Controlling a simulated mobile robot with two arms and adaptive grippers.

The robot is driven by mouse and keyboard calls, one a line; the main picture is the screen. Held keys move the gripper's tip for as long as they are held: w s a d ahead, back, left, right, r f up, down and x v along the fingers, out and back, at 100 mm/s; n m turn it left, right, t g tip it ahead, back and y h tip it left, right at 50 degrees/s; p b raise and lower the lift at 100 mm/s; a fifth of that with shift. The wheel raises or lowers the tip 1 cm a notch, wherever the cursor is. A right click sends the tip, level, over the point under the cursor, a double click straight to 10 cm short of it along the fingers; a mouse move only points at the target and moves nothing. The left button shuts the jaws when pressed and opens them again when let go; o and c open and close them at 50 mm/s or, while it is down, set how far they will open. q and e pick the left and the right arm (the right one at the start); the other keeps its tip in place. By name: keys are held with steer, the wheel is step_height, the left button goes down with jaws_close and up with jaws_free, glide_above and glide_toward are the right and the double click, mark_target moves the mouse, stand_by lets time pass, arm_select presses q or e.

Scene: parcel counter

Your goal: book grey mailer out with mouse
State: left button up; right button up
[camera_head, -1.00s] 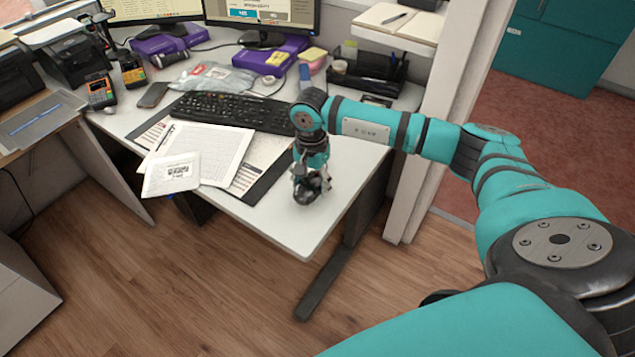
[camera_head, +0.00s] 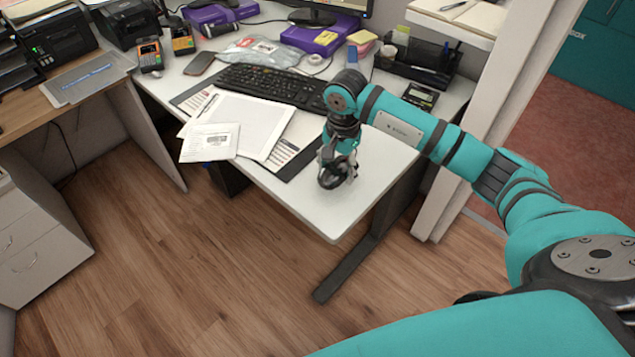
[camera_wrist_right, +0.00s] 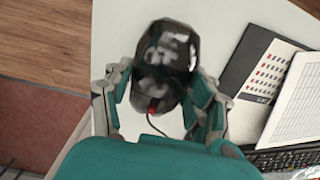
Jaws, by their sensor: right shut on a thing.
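A dark glossy mouse (camera_wrist_right: 165,62) with a red part and a thin cable is between the fingers of my right gripper (camera_wrist_right: 158,98), which is shut on it. In the head view my right gripper (camera_head: 338,165) is over the bare front right part of the white desk (camera_head: 365,190). I cannot tell whether the mouse touches the desk. A grey plastic mailer (camera_head: 246,55) with a red and white label lies behind the black keyboard (camera_head: 270,84), well away from my right gripper. My left gripper is not in view.
A white labelled envelope (camera_head: 209,145) and paper sheets (camera_head: 245,122) lie left of my right gripper, the envelope at the desk's front edge. Card terminals, a phone (camera_head: 200,63), purple boxes and a black organizer (camera_head: 420,65) stand farther back. A white post (camera_head: 490,120) rises at right.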

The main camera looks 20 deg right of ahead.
steer(key=d, duration=0.4)
steer(key=shift+w+f, duration=0.2)
steer(key=shift+f, duration=0.15)
steer(key=shift+d+f, duration=0.2)
steer(key=shift+d, duration=0.15)
steer(key=shift+f+b, duration=0.75)
steer(key=shift+f, duration=0.45)
steer(key=shift+f, duration=0.1)
steer(key=shift+w+b, duration=0.25)
steer(key=shift+b, duration=0.15)
steer(key=shift+w+a+b, duration=0.15)
steer(key=shift+w+b, duration=0.5)
steer(key=shift+w, duration=0.25)
